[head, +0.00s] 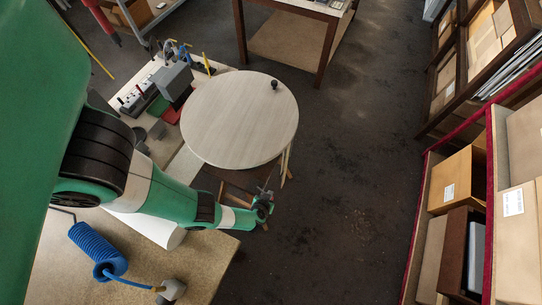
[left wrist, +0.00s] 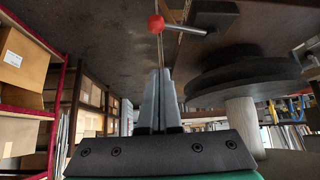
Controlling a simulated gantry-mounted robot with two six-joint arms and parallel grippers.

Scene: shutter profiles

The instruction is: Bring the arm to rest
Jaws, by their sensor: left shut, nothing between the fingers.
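My left arm, green and white, comes in from the left in the head view. Its left gripper (head: 264,207) is just below the lower right edge of a round pale tabletop (head: 240,118), over or near the bench's right end. In the left wrist view the two grey fingers of the left gripper (left wrist: 158,75) lie together, shut, with nothing seen between them. A red ball (left wrist: 156,24) on a thin rod shows beyond the fingertips, with a grey handle beside it; I cannot tell whether it touches them. My right gripper is not in view.
A small dark knob (head: 274,86) sits on the round top. A blue coiled hose (head: 95,248) lies on the bench (head: 75,280) at lower left. Red-edged shelves with cardboard boxes (head: 461,180) line the right. The dark floor (head: 350,150) between is clear.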

